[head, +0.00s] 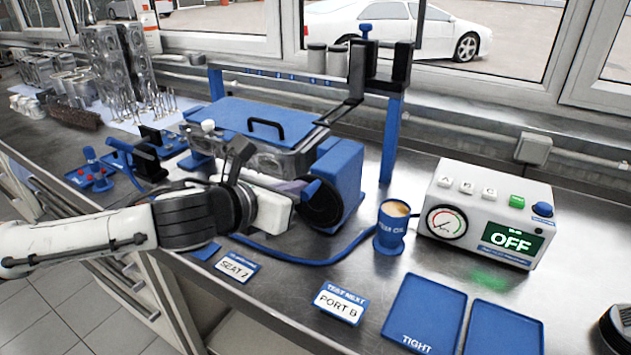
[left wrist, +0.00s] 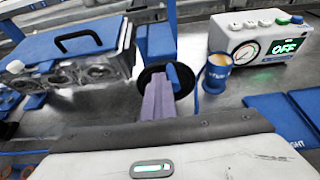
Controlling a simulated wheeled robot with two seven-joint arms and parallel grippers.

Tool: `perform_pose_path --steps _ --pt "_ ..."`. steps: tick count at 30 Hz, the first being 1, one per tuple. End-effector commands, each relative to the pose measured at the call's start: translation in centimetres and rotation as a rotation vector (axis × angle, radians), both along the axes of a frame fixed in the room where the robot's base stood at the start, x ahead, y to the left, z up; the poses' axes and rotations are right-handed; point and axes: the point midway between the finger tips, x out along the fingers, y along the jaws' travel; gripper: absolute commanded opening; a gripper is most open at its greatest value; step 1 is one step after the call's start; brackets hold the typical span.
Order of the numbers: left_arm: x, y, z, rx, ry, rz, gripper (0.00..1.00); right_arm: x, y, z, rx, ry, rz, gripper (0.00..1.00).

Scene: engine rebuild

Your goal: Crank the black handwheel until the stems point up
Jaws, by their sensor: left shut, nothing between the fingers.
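The black handwheel (head: 322,207) is on the near right side of the blue fixture (head: 343,170), partly hidden by my left gripper. It also shows in the left wrist view (left wrist: 146,106), behind the fingers, with a blue part (left wrist: 179,80) at its upper right. My left gripper (head: 300,188) is shut and empty, its purplish fingers (left wrist: 158,88) over the wheel's face; I cannot tell whether they touch it. A grey engine head (head: 280,158) sits in the fixture under a blue cover (head: 255,118) with a black handle. Which way its stems point is not visible.
A blue post and black arm (head: 391,130) rise behind the wheel. A blue oil cup (head: 392,228), a tester box (head: 485,213) reading OFF and blue trays (head: 425,312) lie right. Small tools (head: 95,165) lie left. Bench around the port B card (head: 340,303) is mostly clear.

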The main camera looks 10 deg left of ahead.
Motion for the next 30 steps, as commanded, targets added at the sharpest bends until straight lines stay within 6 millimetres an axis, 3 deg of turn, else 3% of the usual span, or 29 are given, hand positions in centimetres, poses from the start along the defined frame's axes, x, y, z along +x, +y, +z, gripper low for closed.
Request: perform_pose_path --steps 3,30 --pt "-0.4 -0.9 0.4 -0.005 -0.001 -0.011 0.0 0.0 0.0 0.7 0.0 0.0 0.0 0.42" --pt "-0.8 -2.2 0.3 -0.008 -0.006 -0.014 0.0 0.0 0.0 1.0 0.0 -0.001 0.0 0.42"
